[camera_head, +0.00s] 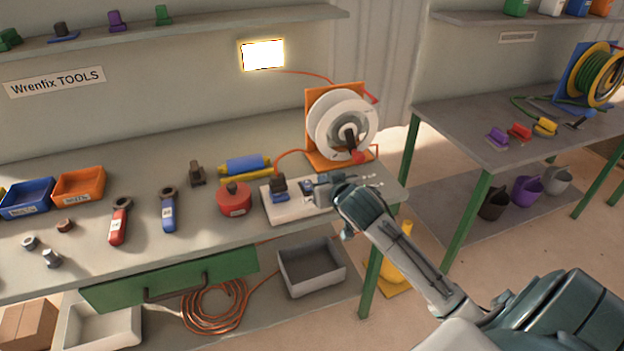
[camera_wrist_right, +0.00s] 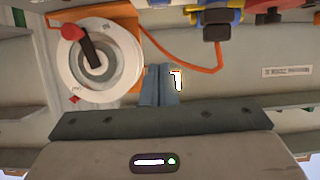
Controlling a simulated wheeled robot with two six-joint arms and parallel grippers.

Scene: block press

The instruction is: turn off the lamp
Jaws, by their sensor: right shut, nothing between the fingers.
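The lamp (camera_head: 262,54) is a bright white rectangular panel on the back wall, and it is lit. An orange cord runs from it to the cable reel (camera_head: 340,124). Another orange cord leads from the reel to a dark plug (camera_head: 279,186) on a white power strip (camera_head: 284,211) at the bench front. My right gripper (camera_head: 318,190) is shut and empty, at the right end of the strip; the arm hides part of that end. In the right wrist view its fingertips (camera_wrist_right: 160,84) are together, with the reel (camera_wrist_right: 98,62) at left. My left gripper is out of view.
A red round container (camera_head: 233,199) stands left of the strip. A blue roller-like tool (camera_head: 244,164) lies behind it. Wrenches and orange and blue bins (camera_head: 78,184) are further left. A second bench (camera_head: 470,115) with tools stands at right.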

